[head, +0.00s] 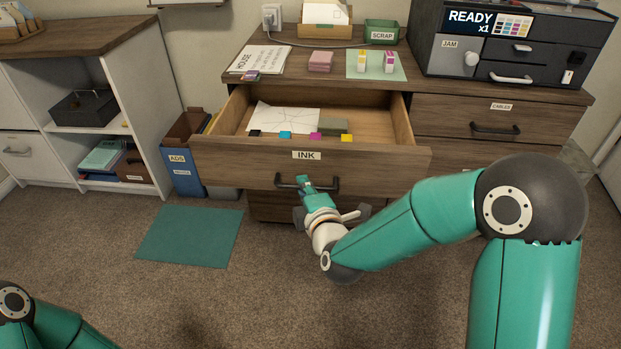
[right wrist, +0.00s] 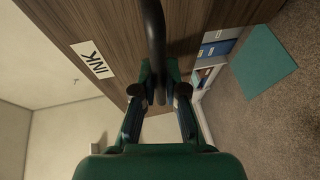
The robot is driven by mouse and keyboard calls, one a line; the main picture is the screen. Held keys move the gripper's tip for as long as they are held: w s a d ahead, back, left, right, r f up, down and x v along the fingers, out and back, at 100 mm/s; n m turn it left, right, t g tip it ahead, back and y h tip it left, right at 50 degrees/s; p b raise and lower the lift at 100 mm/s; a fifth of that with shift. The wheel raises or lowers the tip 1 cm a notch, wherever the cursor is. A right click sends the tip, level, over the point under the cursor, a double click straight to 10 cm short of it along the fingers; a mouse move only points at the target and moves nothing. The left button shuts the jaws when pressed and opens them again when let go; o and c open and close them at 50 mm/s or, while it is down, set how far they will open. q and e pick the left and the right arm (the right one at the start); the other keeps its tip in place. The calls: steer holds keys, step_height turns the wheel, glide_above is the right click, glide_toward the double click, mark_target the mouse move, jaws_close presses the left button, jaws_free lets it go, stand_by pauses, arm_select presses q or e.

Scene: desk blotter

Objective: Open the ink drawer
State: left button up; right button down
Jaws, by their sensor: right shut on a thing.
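The ink drawer (head: 240,160), with a wooden front and a white INK label (head: 306,155), stands pulled well out of the desk in the head view. Its inside shows a white paper (head: 285,119) and a few coloured pieces near the front. My right gripper (head: 305,184) is shut on the dark drawer handle (head: 331,186). In the right wrist view the handle (right wrist: 154,40) runs down between the fingers, beside the INK label (right wrist: 92,60). My left gripper is out of view; only part of my left arm shows at the lower left.
The closed CABLES drawer (head: 455,112) is to the right, below a dark printer (head: 500,50). A blue ADS bin (head: 186,170) stands left of the drawer. A teal mat (head: 190,236) lies on the carpet, with free floor around it.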

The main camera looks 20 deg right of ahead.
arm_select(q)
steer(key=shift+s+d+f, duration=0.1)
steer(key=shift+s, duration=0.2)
arm_select(e)
steer(key=shift+s+a+f, duration=0.25)
steer(key=shift+s+a, duration=0.25)
steer(key=shift+s, duration=0.35)
steer(key=c, duration=1.2)
jaws_free()
steer(key=shift+w, duration=0.1)
steer(key=shift+d+r, duration=0.1)
